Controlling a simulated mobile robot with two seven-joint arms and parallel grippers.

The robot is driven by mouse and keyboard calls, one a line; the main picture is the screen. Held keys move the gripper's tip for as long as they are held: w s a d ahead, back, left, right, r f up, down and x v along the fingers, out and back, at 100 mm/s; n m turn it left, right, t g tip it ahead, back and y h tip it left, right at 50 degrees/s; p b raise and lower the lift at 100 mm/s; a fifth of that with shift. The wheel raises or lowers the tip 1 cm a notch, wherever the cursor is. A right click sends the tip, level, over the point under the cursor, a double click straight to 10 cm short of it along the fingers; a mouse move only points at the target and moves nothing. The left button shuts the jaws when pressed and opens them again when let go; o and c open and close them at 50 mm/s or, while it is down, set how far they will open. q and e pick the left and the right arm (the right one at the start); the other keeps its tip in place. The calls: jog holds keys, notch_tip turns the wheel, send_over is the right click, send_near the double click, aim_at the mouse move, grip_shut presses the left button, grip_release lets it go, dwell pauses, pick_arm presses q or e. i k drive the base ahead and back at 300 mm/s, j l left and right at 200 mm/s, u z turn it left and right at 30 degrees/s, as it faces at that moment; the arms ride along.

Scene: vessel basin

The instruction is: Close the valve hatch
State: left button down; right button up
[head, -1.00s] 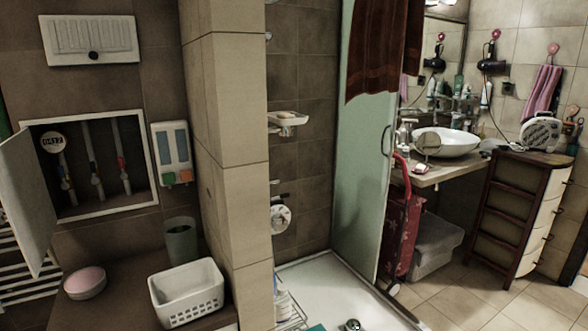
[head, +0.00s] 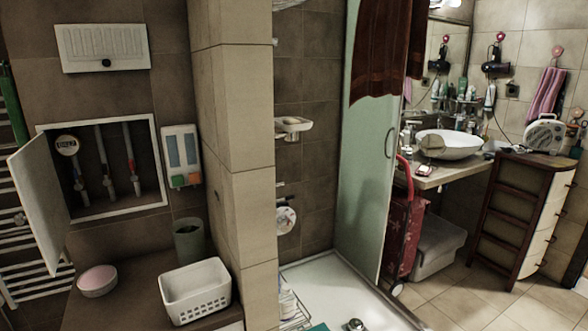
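The valve hatch door (head: 40,197) is a white panel hinged on the left side of a recessed wall box. It stands open, swung out to the left toward me. The white frame of the valve box (head: 158,160) surrounds a dark recess. Inside are several pipes with valves (head: 104,165) and a round meter (head: 66,145). Neither of my grippers shows in the head view.
Below the box is a brown ledge (head: 135,300) with a pink-topped bowl (head: 97,280), a grey-green cup (head: 189,240) and a white basket (head: 195,290).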

aim_at(32, 168)
jog(key=k+j+u, duration=0.15)
jog(key=j+u, duration=0.15)
jog(key=j, duration=0.75)
jog(key=j+u, duration=0.25)
jog(key=j, duration=0.8)
